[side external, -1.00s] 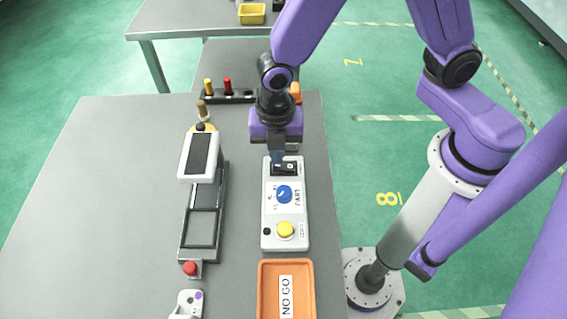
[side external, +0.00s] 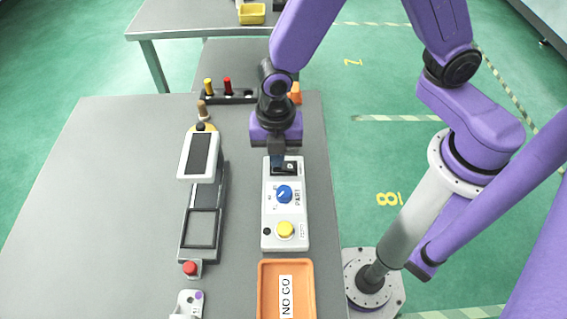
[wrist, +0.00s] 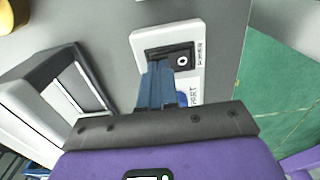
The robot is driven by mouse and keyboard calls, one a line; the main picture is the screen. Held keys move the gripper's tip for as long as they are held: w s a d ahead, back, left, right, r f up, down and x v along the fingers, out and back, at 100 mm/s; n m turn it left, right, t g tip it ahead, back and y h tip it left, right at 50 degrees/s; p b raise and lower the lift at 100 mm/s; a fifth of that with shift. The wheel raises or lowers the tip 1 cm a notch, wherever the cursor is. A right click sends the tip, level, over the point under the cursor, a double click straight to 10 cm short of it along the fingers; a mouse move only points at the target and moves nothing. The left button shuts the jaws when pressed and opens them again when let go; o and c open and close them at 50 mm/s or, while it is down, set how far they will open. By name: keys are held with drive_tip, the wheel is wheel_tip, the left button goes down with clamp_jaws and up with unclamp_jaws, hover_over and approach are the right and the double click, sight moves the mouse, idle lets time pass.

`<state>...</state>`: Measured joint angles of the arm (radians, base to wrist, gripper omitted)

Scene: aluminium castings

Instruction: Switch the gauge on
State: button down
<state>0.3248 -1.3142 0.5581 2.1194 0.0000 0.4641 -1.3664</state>
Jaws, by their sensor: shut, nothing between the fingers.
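The gauge's white control box (side external: 270,237) stands on the grey table, and its upper end shows in the wrist view (wrist: 143,40). At that end is a black rocker switch (side external: 291,167) with a white round mark on its right half; it also shows in the wrist view (wrist: 184,61), beside the word POWER. My gripper (side external: 277,167) points down at the switch with its blue fingers shut and empty. In the wrist view the fingertips (wrist: 158,68) cover the switch's left part. I cannot tell whether they touch it.
The box also has a blue knob (side external: 284,194) and a yellow button (side external: 286,229). Left of it stands a dark fixture with a white-framed screen (side external: 199,155) and red button (side external: 190,268). An orange NO GO tray (side external: 264,292) lies in front.

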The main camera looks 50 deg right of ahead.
drive_tip(key=shift+f, duration=0.35)
idle(0.3)
drive_tip(key=shift+r, duration=3.5)
drive_tip(key=s+d+r+m, duration=0.4)
drive_tip(key=s+d+m, duration=0.3)
drive_tip(key=d, duration=0.1)
drive_tip(key=s+d+r+m, duration=0.4)
drive_tip(key=s+d+m, duration=0.3)
drive_tip(key=d, duration=0.2)
drive_tip(key=shift+r, duration=0.15)
drive_tip(key=shift+d, duration=0.1)
